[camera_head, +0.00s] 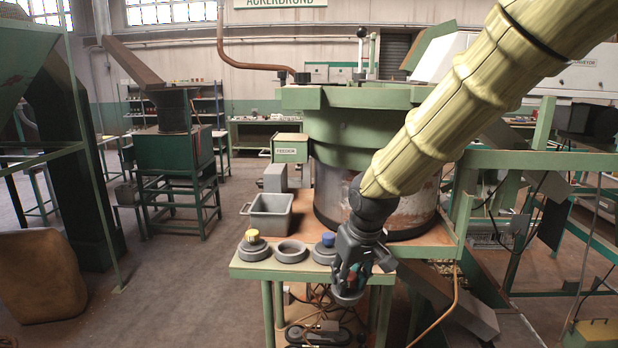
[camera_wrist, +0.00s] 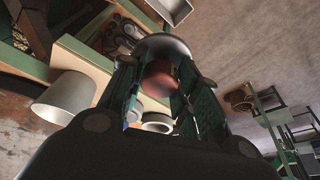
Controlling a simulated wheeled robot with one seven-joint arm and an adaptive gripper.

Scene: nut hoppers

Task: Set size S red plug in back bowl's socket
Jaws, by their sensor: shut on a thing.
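My gripper (camera_head: 352,272) is shut on the red plug, in front of the table's front edge. In the wrist view my gripper (camera_wrist: 158,95) has its fingers on both sides of the plug's red knob (camera_wrist: 158,78). The plug's wide grey base (camera_wrist: 165,44) lies beyond the fingertips; it also shows below my gripper in the head view (camera_head: 347,296). An empty grey ring socket (camera_head: 290,251) stands on the table between a yellow-knobbed plug (camera_head: 253,245) and a blue-knobbed plug (camera_head: 326,247). No size mark is readable.
A large green bowl feeder (camera_head: 340,140) stands behind the table (camera_head: 245,271). A grey bin (camera_head: 268,215) sits at its left. A green frame rail (camera_head: 545,160) runs along the right. Cables and a dark device (camera_head: 322,336) lie below.

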